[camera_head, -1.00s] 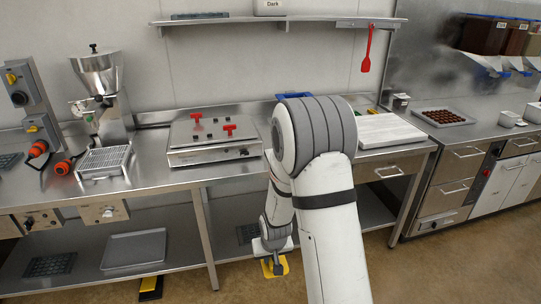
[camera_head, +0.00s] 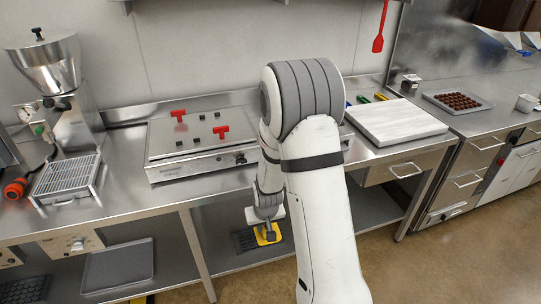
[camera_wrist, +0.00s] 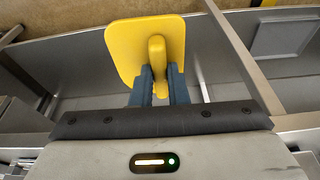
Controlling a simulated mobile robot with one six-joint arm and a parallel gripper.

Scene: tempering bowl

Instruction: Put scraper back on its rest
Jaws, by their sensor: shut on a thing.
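The scraper, a yellow plate with a thick yellow grip, fills the upper middle of the wrist view (camera_wrist: 120,45). My gripper (camera_wrist: 160,82) is shut on its grip with two dark blue fingers. In the head view my gripper (camera_head: 266,226) hangs low beside my arm, in front of the worktable. The yellow scraper (camera_head: 263,237) shows below it, against the lower shelf. I cannot make out which thing is the scraper's rest.
The steel worktable (camera_head: 120,203) carries a plate machine with red knobs (camera_head: 205,140), a hopper machine (camera_head: 60,90) and a white board (camera_head: 397,122). Small coloured tools (camera_head: 372,98) lie behind the board. A red spatula (camera_head: 379,32) hangs above. A dark mat (camera_head: 244,242) lies on the lower shelf.

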